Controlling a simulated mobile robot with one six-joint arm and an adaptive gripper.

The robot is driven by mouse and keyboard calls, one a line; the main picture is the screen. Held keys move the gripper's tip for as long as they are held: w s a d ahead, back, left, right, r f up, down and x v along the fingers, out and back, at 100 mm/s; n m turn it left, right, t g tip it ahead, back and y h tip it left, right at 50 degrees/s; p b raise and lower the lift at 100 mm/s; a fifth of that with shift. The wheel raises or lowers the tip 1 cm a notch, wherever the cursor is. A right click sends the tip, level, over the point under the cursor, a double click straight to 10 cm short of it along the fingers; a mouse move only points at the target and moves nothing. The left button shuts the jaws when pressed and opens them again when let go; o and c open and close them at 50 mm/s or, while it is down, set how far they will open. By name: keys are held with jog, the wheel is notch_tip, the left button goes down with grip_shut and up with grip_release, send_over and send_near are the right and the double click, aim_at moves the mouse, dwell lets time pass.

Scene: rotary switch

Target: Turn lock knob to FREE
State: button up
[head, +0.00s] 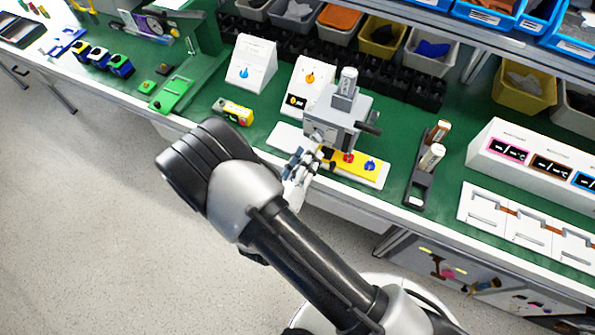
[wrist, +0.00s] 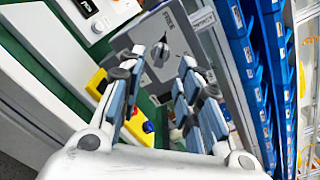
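A grey device (head: 338,118) stands on the green bench in the head view, with a dark lever on its right and a labelled cylinder on top. In the wrist view its grey front plate (wrist: 180,30) carries a round lock knob (wrist: 160,54) with the word FREE printed above it. Which way the knob points is hard to tell. My gripper (wrist: 162,66) is open, with its fingers on either side of the knob in this view and a clear gap between them. Contact is not visible. In the head view my gripper (head: 318,158) is in front of the device and hides its lower front.
A yellow panel (head: 345,160) with red and blue knobs lies at the device's base, close to my gripper. A rack (head: 417,185) with cylinders stands to the right. A yellow box (head: 235,111) and white sloped stands (head: 252,64) are to the left. Bins line the back.

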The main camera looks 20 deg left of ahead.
jog(key=s, duration=0.6)
jog(key=shift+s+a, duration=0.25)
